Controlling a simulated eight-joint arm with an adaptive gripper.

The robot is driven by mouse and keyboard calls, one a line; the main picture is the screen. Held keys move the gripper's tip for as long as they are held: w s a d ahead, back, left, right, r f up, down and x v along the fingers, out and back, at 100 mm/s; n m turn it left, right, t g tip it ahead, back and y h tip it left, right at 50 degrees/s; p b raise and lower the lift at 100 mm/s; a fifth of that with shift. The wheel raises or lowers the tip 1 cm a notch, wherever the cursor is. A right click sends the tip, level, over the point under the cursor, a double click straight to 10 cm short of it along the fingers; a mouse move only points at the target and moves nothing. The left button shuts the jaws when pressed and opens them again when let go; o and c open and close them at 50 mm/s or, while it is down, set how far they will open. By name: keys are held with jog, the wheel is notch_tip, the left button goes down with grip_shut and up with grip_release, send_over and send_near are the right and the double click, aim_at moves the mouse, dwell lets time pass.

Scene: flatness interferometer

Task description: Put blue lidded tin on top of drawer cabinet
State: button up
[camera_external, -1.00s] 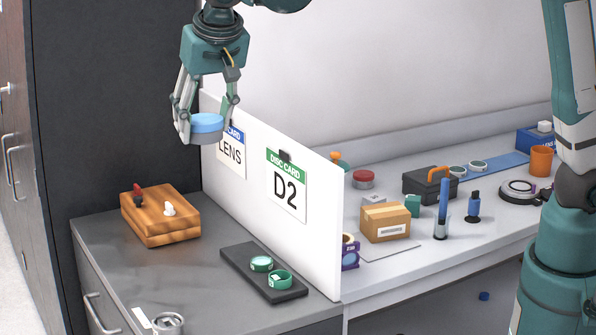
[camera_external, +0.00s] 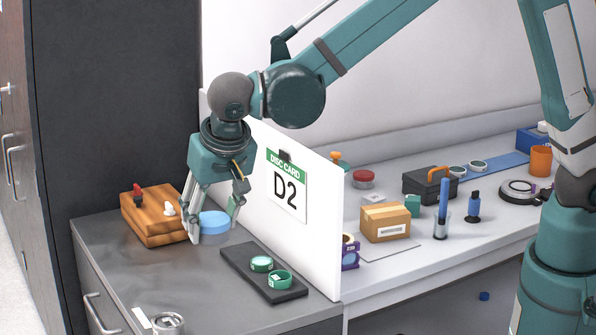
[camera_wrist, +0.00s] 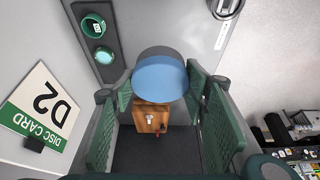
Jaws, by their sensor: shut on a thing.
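The blue lidded tin (camera_external: 215,222) is round, with a light blue lid and a grey body. My gripper (camera_external: 217,222) is around the tin from above and shut on it, low over the grey top of the drawer cabinet (camera_external: 120,262). The tin looks upright and at or very near the cabinet top; I cannot tell if it touches. In the wrist view the tin (camera_wrist: 159,76) shows between the fingertips of my gripper (camera_wrist: 160,90).
A wooden box (camera_external: 150,222) with small knobs stands just left of the tin. A dark tray (camera_external: 238,262) with green round pieces lies in front. A white partition (camera_external: 325,235) with a D2 card (camera_external: 287,190) stands to the right. A metal can (camera_external: 167,323) is at the front.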

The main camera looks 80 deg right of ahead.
notch_tip(320, 180, down, 7)
dwell(0.3)
jog(key=shift+f, duration=3.1)
jog(key=shift+f, duration=1.85)
jog(key=shift+f+b, duration=0.15)
jog(key=shift+b, duration=0.15)
jog(key=o, duration=0.9)
jog(key=shift+r, duration=0.2)
